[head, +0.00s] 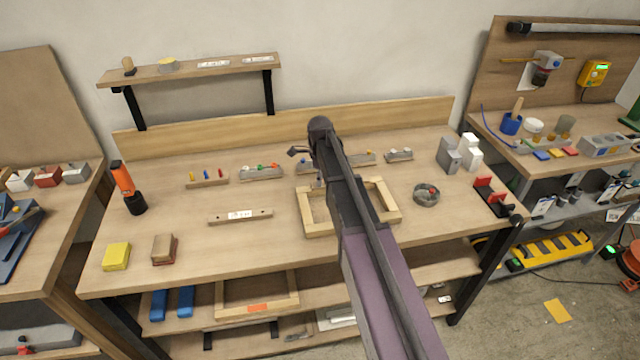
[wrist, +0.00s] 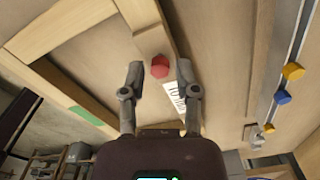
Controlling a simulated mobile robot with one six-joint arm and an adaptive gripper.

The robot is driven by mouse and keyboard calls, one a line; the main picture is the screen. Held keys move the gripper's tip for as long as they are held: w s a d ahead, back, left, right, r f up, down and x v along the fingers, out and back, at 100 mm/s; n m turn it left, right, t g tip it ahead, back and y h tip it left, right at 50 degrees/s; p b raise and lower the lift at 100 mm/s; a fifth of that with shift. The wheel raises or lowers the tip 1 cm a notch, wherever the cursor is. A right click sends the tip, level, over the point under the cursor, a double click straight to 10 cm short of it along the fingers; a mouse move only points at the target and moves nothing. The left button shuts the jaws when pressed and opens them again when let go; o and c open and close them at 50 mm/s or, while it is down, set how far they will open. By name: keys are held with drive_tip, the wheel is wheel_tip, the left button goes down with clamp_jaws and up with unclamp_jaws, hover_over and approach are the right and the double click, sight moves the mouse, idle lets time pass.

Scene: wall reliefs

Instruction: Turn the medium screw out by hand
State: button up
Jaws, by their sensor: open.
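In the wrist view a red hexagonal screw head (wrist: 160,67) stands on a wooden strip (wrist: 150,43) beside a white label (wrist: 174,97). My gripper (wrist: 160,70) is open, with one finger on each side of the red head in the picture. A gap shows between each fingertip and the head, and I cannot tell how far above it the fingers are. Yellow (wrist: 293,71) and blue (wrist: 283,97) hexagonal heads sit along a grey rail to the right. Which head is the medium one cannot be told for sure. In the head view my arm hides the red head.
A wooden frame (head: 391,213) lies on the bench, partly behind my arm. A labelled wooden bar (head: 220,219), a yellow block (head: 117,256), an orange-black tool (head: 124,187) and a round grey dish (head: 426,196) are around it. A wall shelf (head: 190,69) hangs behind.

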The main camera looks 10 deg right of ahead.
drive_tip(key=shift+m, duration=0.5)
drive_tip(key=m, duration=0.4)
drive_tip(key=shift+m, duration=0.3)
clamp_jaws()
idle(0.3)
drive_tip(key=n, duration=0.4)
drive_tip(key=shift+n, duration=0.6)
